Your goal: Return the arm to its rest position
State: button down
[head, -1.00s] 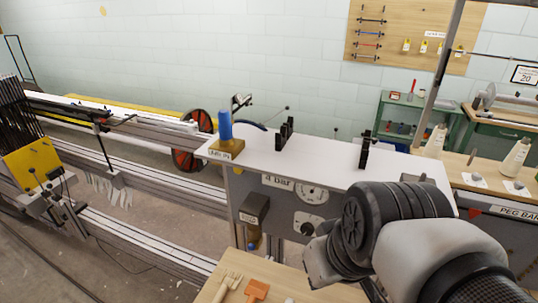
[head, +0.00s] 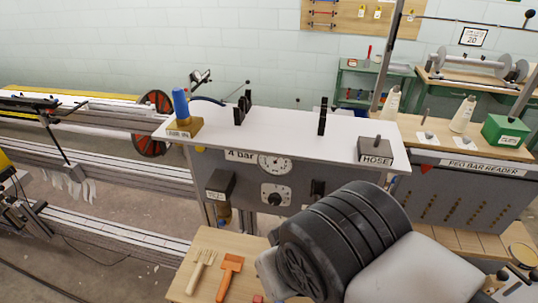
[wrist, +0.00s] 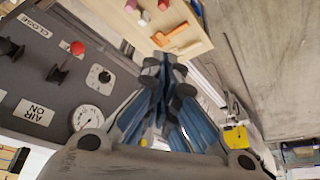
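My arm crosses the lower right of the head view, its dark ribbed wrist joint in front of the grey control panel (head: 235,165) and the wooden tool table (head: 215,245). The fingers are not clearly visible there. In the wrist view my gripper (wrist: 166,66) has its blue-padded fingers converging at the tips, with nothing visible between them. Beyond it are the wooden table (wrist: 190,48) with an orange tool (wrist: 170,33) and the panel with its gauge (wrist: 87,118). I cannot tell the exact clearance from the table.
A white shelf (head: 275,135) tops the panel, carrying a blue-handled brass block (head: 182,125), black upright clips (head: 322,117) and a HOSE box (head: 376,151). Long rails (head: 120,180) run left. A peg bar reader (head: 460,195) with cones and a green box (head: 506,131) stands right.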

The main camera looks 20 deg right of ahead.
jog(key=shift+s+a, duration=0.15)
jog(key=shift+s, duration=0.15)
jog(key=shift+w+d+f, duration=0.25)
jog(key=shift+w+d, duration=0.55)
jog(key=shift+w, duration=0.25)
